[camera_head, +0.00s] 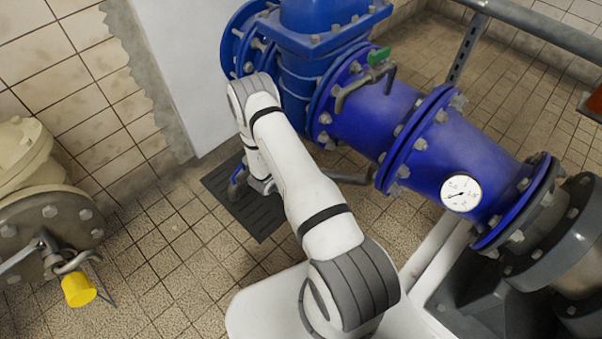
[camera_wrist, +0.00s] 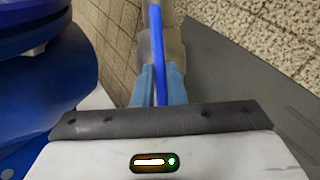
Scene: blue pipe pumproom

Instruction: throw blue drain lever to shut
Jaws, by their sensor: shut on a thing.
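The blue drain lever (camera_wrist: 156,40) is a narrow blue bar in the wrist view, running up the picture from between my fingers. My gripper (camera_wrist: 158,80) is shut on it, with one light blue finger on each side. In the head view a small blue piece of the lever (camera_head: 235,182) shows beside my gripper (camera_head: 255,186), low over the dark floor grate. My arm hides most of the lever and its valve there, so I cannot tell its full angle.
A large blue pipe (camera_head: 380,125) with bolted flanges runs to the right of my arm. A small tap with a green handle (camera_head: 378,55) sits on it, and a round gauge (camera_head: 461,193). A dark floor grate (camera_head: 250,210) lies below. A yellow-capped valve (camera_head: 78,290) is at left.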

